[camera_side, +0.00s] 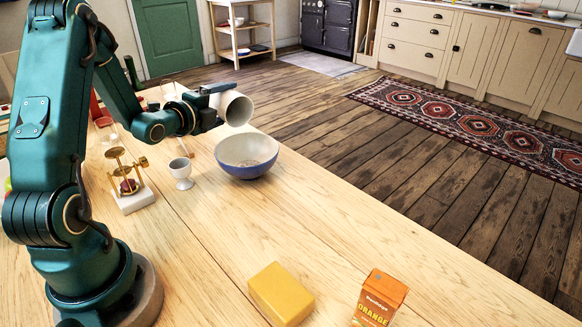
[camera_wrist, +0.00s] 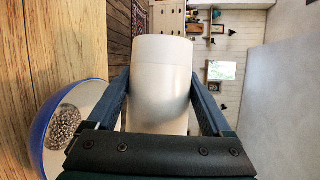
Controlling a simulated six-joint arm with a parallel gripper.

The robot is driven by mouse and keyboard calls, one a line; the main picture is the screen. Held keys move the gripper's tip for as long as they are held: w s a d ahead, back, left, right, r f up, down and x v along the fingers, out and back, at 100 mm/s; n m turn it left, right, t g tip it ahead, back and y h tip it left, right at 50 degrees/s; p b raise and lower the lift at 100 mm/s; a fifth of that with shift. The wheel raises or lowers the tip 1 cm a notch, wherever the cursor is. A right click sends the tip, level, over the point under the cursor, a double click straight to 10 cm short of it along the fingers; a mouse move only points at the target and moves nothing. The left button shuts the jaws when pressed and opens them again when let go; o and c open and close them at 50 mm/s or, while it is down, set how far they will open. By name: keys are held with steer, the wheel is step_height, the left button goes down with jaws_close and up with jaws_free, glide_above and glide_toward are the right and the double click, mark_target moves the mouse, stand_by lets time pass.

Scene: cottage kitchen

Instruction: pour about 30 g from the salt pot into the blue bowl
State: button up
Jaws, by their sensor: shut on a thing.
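The salt pot (camera_side: 236,108) is a white cylinder, held tilted on its side by my gripper (camera_side: 213,97). The pot also fills the middle of the wrist view (camera_wrist: 160,85), between my two fingers (camera_wrist: 163,90), which are shut on it. The blue bowl (camera_side: 247,172) stands on the table below the pot, blue outside and pale inside. In the wrist view the bowl (camera_wrist: 42,140) is at the lower left, with a patch of grey-white grains (camera_wrist: 63,128) in its bottom.
A brass instrument on a white base (camera_side: 133,198) is further left. A yellow block (camera_side: 281,294) and an orange juice carton (camera_side: 379,299) are at the front. The table right of the bowl is clear.

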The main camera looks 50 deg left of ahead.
steer(key=shift+d+r+m+t+y+p, duration=0.5)
steer(key=shift+d+r+m+t+p, duration=0.15)
steer(key=shift+m, duration=0.65)
stand_by(3.3)
steer(key=shift+a+n, duration=0.2)
steer(key=shift+n, duration=0.1)
steer(key=shift+a+f+n+g+h, duration=0.55)
steer(key=shift+a+f+n+h, duration=0.15)
steer(key=shift+n, duration=0.5)
steer(key=shift+f+n+g, duration=0.3)
steer(key=shift+f+n, duration=0.1)
steer(key=shift+f, duration=0.05)
steer(key=shift+h, duration=0.3)
